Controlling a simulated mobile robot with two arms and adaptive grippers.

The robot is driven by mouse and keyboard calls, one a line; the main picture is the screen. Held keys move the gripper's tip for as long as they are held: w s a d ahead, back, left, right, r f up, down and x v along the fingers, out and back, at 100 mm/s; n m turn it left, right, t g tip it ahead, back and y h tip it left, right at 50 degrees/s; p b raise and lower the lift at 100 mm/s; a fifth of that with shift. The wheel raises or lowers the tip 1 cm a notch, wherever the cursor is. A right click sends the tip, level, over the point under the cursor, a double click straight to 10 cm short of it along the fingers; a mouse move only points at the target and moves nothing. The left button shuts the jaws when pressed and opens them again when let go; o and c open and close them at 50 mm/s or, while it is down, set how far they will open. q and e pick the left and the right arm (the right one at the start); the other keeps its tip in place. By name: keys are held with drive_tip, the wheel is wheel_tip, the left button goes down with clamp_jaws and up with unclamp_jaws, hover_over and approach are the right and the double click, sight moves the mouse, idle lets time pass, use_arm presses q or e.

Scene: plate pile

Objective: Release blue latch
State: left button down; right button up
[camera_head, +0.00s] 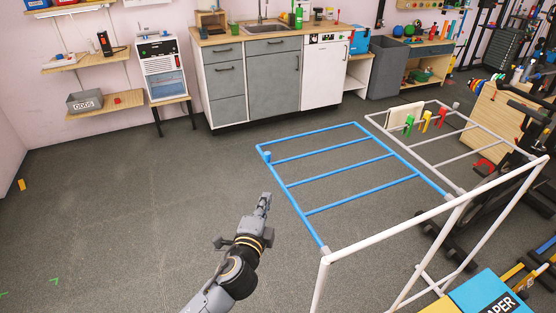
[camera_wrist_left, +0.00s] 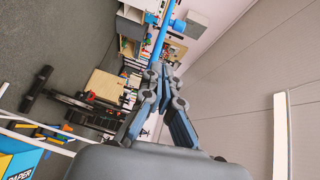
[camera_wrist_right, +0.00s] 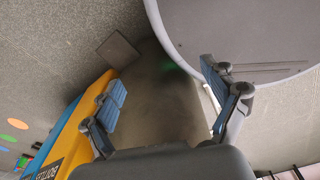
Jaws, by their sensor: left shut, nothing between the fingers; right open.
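A drying rack has a blue folding wing (camera_head: 348,188) spread out level in the head view, with several blue crossbars. A small blue piece (camera_head: 267,156) sits at the wing's left end; it looks like the latch, but is too small to be sure. My left gripper (camera_head: 265,199) is shut and empty, left of the wing and apart from it. In the left wrist view, a blue bar (camera_wrist_left: 160,38) with a blue knob (camera_wrist_left: 179,25) shows just beyond the shut fingertips (camera_wrist_left: 161,72). My right gripper (camera_wrist_right: 163,78) is open and empty, seen only in the right wrist view.
The rack's white frame (camera_head: 400,233) stands at right. Its white wing (camera_head: 440,140) carries coloured clips and a cloth. A blue paper bin (camera_head: 490,295) and a yellow bin stand in front at right.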

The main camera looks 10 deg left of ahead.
sight(277, 177)
use_arm(q)
drive_tip(key=shift+d+r+t, duration=0.15)
drive_tip(key=shift+r, duration=0.4)
drive_tip(key=shift+d+r+t, duration=0.15)
drive_tip(key=shift+r, duration=0.35)
drive_tip(key=w, duration=0.5)
drive_tip(key=w+p, duration=0.1)
drive_tip(key=w, duration=0.4)
drive_tip(key=shift+w+d+f, duration=0.2)
drive_tip(key=shift+w, duration=0.05)
drive_tip(key=shift+w+a+f, duration=0.1)
drive_tip(key=shift+w+a, duration=0.75)
drive_tip(key=shift+a, duration=0.05)
drive_tip(key=shift+w+a+f+p, duration=0.1)
drive_tip(key=shift+w+a+p, duration=0.2)
drive_tip(key=shift+w+a, duration=0.2)
